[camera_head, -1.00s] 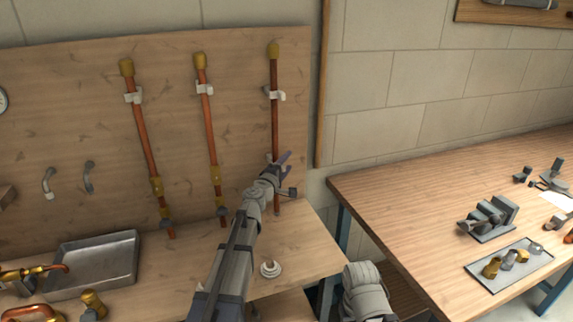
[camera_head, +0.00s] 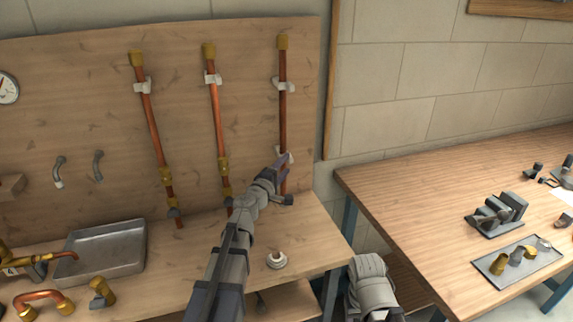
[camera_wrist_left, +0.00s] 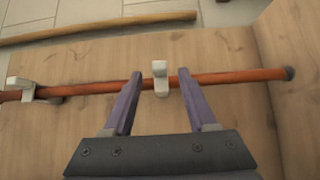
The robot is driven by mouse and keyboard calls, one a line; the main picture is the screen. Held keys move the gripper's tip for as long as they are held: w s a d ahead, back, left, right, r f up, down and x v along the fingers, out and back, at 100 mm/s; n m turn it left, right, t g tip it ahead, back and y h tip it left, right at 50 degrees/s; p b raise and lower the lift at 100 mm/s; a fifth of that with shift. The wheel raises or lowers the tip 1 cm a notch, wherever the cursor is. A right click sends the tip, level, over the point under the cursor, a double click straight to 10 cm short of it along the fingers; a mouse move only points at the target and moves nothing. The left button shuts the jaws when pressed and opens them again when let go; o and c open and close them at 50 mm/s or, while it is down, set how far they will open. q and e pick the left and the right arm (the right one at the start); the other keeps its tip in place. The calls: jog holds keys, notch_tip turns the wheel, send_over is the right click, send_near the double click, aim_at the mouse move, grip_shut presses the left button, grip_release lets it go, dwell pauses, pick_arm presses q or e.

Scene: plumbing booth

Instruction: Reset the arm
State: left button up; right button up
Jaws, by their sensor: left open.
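My left arm reaches up over the bench, and its gripper (camera_head: 281,167) is in front of the rightmost copper pipe on the wooden backboard. In the left wrist view the left gripper (camera_wrist_left: 163,105) is open, its two fingers apart with nothing held between them. That rightmost copper pipe (camera_head: 283,115) stands upright with a brass top and a white clip. In the left wrist view the pipe (camera_wrist_left: 240,77) runs across beyond the fingertips, with a pale clip (camera_wrist_left: 160,78) between them. My right gripper is not in view; a grey arm part of mine shows at the bottom.
Two more copper pipes (camera_head: 152,125) (camera_head: 216,125) hang to the left. A metal tray (camera_head: 103,252) and brass fittings lie on the left bench. A white round piece (camera_head: 276,261) sits near its front. The right table (camera_head: 400,200) carries a vise (camera_head: 497,213) and a fittings tray (camera_head: 518,258).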

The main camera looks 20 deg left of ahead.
pick_arm(q)
jog(key=s+d+f+m+g+h+p, duration=0.1)
jog(key=s+d+f+m+g+h, duration=0.15)
jog(key=s+d+m, duration=0.35)
jog(key=s+d+f+m+g+h+p, duration=0.1)
jog(key=s+d+f+m+g+p, duration=0.2)
jog(key=d, duration=0.6)
jog(key=s+d+f+m+g+h, duration=0.2)
jog(key=s+d+f+m+g, duration=0.1)
jog(key=s+d+m+g, duration=0.3)
jog(key=s+d+f+m+g+y+p, duration=0.2)
jog(key=s+d+f+g+y, duration=0.15)
jog(key=s, duration=0.45)
jog(key=s+a+f+m+g+y+p, duration=0.2)
jog(key=s+a+y, duration=0.4)
jog(key=s, duration=0.4)
jog(key=shift+a+m+g+y, duration=0.3)
jog(key=shift+a+m+g, duration=0.1)
jog(key=shift+a+g, duration=0.25)
